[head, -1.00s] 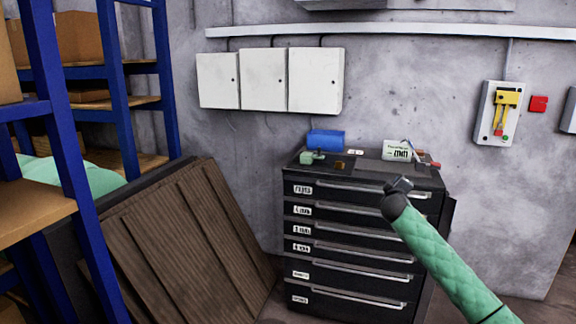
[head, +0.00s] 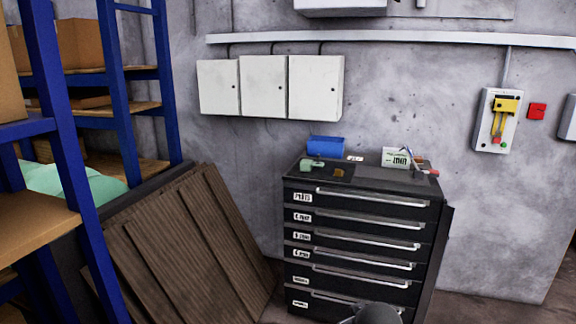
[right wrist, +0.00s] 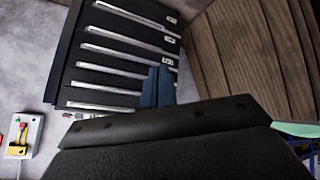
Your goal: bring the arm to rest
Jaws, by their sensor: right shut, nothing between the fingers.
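My right gripper (right wrist: 158,76) is shut and empty in the right wrist view. Its narrow dark fingers show in front of the drawer fronts, with nothing between them. In the head view only a dark rounded part of my right arm (head: 378,314) shows at the bottom edge, in front of the lowest drawer. The rest of that arm is out of view below. My left arm and gripper are in neither view.
The black drawer cabinet (head: 366,213) stands against the wall, with a blue bin (head: 325,145) and small items on top. Brown ribbed boards (head: 190,250) lean at its left. A blue shelf rack (head: 62,170) stands further left. A yellow-handled switch (head: 507,105) is on the wall.

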